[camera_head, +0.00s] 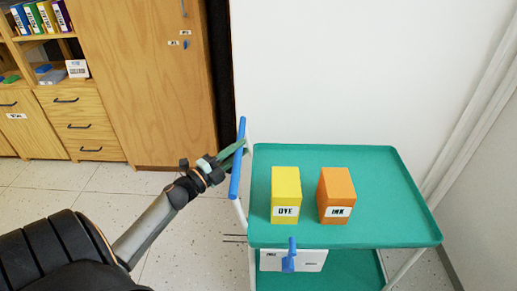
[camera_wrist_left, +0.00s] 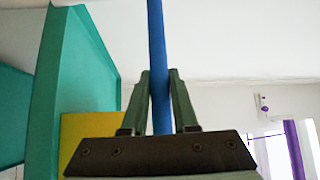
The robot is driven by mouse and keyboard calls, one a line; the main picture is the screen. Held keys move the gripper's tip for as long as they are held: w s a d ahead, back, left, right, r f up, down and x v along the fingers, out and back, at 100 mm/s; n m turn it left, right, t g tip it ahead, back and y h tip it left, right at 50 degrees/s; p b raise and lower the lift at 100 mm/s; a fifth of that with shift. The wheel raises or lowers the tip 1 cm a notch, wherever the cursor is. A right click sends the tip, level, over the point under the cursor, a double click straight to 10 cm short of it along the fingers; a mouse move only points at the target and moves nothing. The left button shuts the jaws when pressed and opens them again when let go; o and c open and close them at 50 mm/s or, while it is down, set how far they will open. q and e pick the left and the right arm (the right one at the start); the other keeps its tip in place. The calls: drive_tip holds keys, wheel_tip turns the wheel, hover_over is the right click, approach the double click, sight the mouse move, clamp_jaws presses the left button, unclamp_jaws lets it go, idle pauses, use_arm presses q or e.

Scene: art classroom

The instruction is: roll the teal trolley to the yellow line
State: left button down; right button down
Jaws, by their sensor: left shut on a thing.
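The teal trolley (camera_head: 400,227) stands at the right in the head view, with a raised rim around its top tray. Its blue handle bar (camera_head: 236,178) is at its left end. My left gripper (camera_head: 239,147) is shut on this bar near its upper end. In the left wrist view the blue bar (camera_wrist_left: 157,55) runs between the two green fingers of the left gripper (camera_wrist_left: 159,80), with the teal tray edge (camera_wrist_left: 60,90) beside it. My right gripper is not in view. No yellow line shows in either view.
A yellow DYE box (camera_head: 286,190) and an orange INK box (camera_head: 337,190) stand on the tray. A blue lever (camera_head: 290,258) and white panel (camera_head: 312,262) are on the trolley's near side. A wooden cabinet (camera_head: 150,80) and white wall (camera_head: 350,70) stand behind. Speckled floor (camera_head: 80,190) is clear at left.

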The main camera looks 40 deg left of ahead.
use_arm(q)
drive_tip(key=s+a, duration=0.6)
drive_tip(key=a, duration=0.1)
drive_tip(key=shift+a, duration=0.35)
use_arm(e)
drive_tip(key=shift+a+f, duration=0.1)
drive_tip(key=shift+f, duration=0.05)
use_arm(q)
drive_tip(key=c, duration=0.7)
unclamp_jaws()
drive_tip(key=s, duration=0.4)
drive_tip(key=s+a+f, duration=0.1)
drive_tip(key=s, duration=0.3)
drive_tip(key=s+p, duration=0.1)
drive_tip(key=s, duration=0.3)
drive_tip(key=shift+s+a+f, duration=0.15)
drive_tip(key=shift+a+f, duration=0.05)
drive_tip(key=shift+f, duration=0.2)
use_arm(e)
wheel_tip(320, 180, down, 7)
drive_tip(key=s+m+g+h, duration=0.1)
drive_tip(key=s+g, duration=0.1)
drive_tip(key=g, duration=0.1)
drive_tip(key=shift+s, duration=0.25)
